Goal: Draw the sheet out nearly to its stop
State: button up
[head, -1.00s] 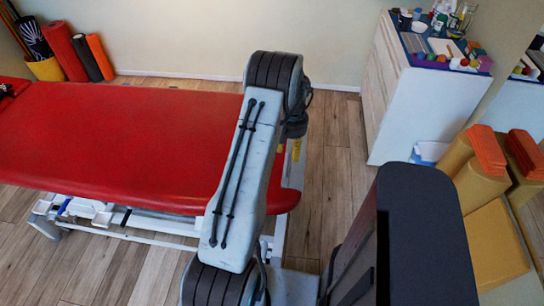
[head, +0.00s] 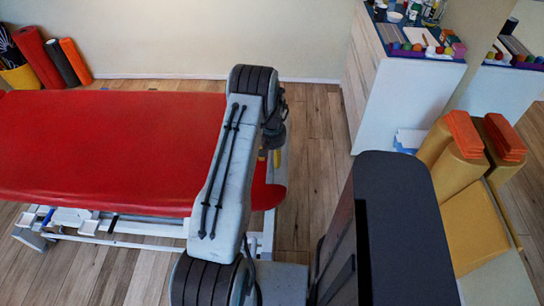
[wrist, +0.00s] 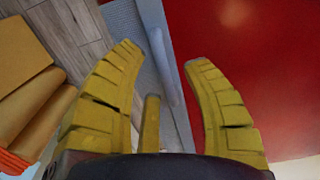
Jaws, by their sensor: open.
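The red couch (head: 110,150) fills the left of the head view and the right of the wrist view (wrist: 265,70). In the wrist view, a pale grey textured strip with a rounded, lighter edge (wrist: 163,50) runs along the couch's end; it looks like the sheet, but I cannot be sure. My gripper (wrist: 162,57) is open, with its yellow fingers on either side of this strip's rounded edge. I see no contact, and nothing is held. In the head view my arm hides most of the gripper, and no sheet shows on the couch top.
A white cabinet (head: 410,100) with small items on top stands at the back right. Tan rolls and orange blocks (head: 465,135) are at the right. Rolled mats (head: 40,60) stand in the back left corner. Wooden floor (head: 310,150) is clear between couch and cabinet.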

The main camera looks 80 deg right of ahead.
jog(key=shift+c, duration=0.3)
grip_shut()
jog(key=shift+a+f, duration=0.1)
dwell(0.5)
